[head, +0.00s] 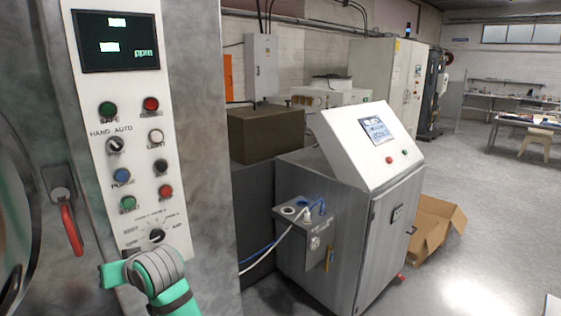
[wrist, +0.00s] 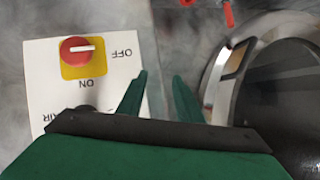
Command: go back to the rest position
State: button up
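My gripper (wrist: 157,76) shows in the wrist view with its two green fingers apart and nothing between them. Behind the fingers are a grey metal wall and the edge of a white label panel. My green and grey arm (head: 160,276) is at the lower left of the head view, close to the foot of the white control panel (head: 130,190). The fingertips cannot be made out there. In the wrist view a red rotary switch (wrist: 75,49) on a yellow plate sits left of the fingers, with its OFF and ON marks upside down.
The panel carries a screen (head: 116,42), several buttons and a selector knob (head: 156,235) just above my arm. A red handle (head: 71,228) is at the left. A round dark door (wrist: 280,95) shows in the wrist view. A steel cabinet (head: 350,220) stands right; open floor lies beyond.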

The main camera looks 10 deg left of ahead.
jog(key=s+d+f+m+t+h, duration=0.1)
jog(key=s+d+f+m+t, duration=0.2)
jog(key=d+f, duration=0.75)
jog(key=d+f+m+t, duration=0.35)
jog(key=d+f, duration=0.45)
jog(key=f, duration=0.6)
jog(key=s+d+f+m+t+h, duration=0.2)
jog(key=s+d+f+m+h, duration=0.4)
jog(key=s+d, duration=0.55)
jog(key=s+d+r+n+t+h, duration=0.1)
jog(key=s+d+r+h, duration=0.1)
jog(key=s+d, duration=0.6)
jog(key=s+d+r+n+h, duration=0.1)
jog(key=s+d+n+h, duration=0.1)
jog(key=s+d, duration=0.7)
jog(key=s, duration=0.6)
jog(key=shift+d+r+t, duration=0.3)
jog(key=shift+r+t, duration=0.05)
jog(key=shift+r, duration=0.05)
jog(key=shift+w, duration=0.1)
